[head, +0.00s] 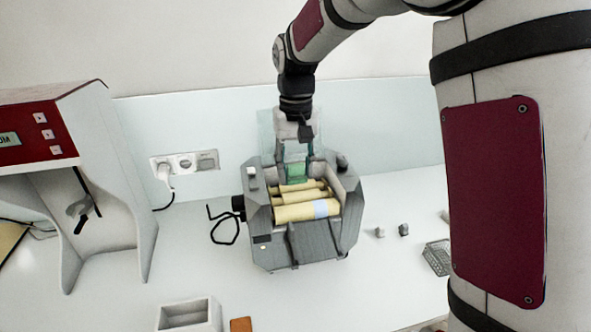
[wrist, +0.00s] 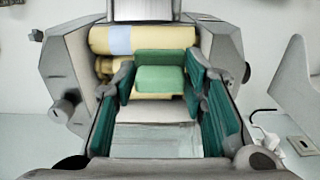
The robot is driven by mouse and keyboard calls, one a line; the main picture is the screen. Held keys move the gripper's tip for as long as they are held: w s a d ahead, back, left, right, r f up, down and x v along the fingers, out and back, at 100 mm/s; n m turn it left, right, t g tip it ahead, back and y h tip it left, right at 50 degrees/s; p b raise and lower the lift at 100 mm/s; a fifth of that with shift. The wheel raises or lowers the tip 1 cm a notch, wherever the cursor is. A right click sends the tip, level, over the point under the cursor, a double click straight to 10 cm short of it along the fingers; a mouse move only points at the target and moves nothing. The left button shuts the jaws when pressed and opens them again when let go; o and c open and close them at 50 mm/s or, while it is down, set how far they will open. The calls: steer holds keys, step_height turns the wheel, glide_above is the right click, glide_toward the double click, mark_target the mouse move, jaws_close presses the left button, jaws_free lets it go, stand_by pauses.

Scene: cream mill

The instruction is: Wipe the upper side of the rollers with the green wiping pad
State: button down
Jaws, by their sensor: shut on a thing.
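The mill (head: 300,245) is a grey machine on the table, with cream-yellow rollers (head: 305,210) lying side by side in its open top. The front roller carries a pale blue patch (head: 325,207), which also shows in the wrist view (wrist: 120,40). My gripper (head: 296,163) reaches down from above at the back of the rollers. It is shut on the green wiping pad (head: 296,173), which sits between the fingers in the wrist view (wrist: 160,79). The pad is over the rear part of the rollers and hides some of them. I cannot tell whether it touches them.
A clear guard (head: 266,130) stands behind the rollers, close to my gripper. Grey side walls (head: 347,190) flank them. A red and grey machine (head: 60,140) stands at left. A grey box (head: 188,314) and a brown block (head: 241,324) lie in front. Wall sockets (head: 185,163) are behind.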

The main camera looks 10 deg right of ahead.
steer(key=b, duration=0.3)
glide_toward(317, 203)
steer(key=w+f, duration=0.2)
steer(key=shift+w+a, duration=0.1)
steer(key=shift+w, duration=0.2)
steer(key=shift+f, duration=1.8)
steer(key=shift+s+f, duration=0.1)
steer(key=shift+s, duration=0.2)
steer(key=shift+s+p, duration=0.5)
steer(key=shift+s, duration=0.6)
steer(key=shift+f, duration=0.5)
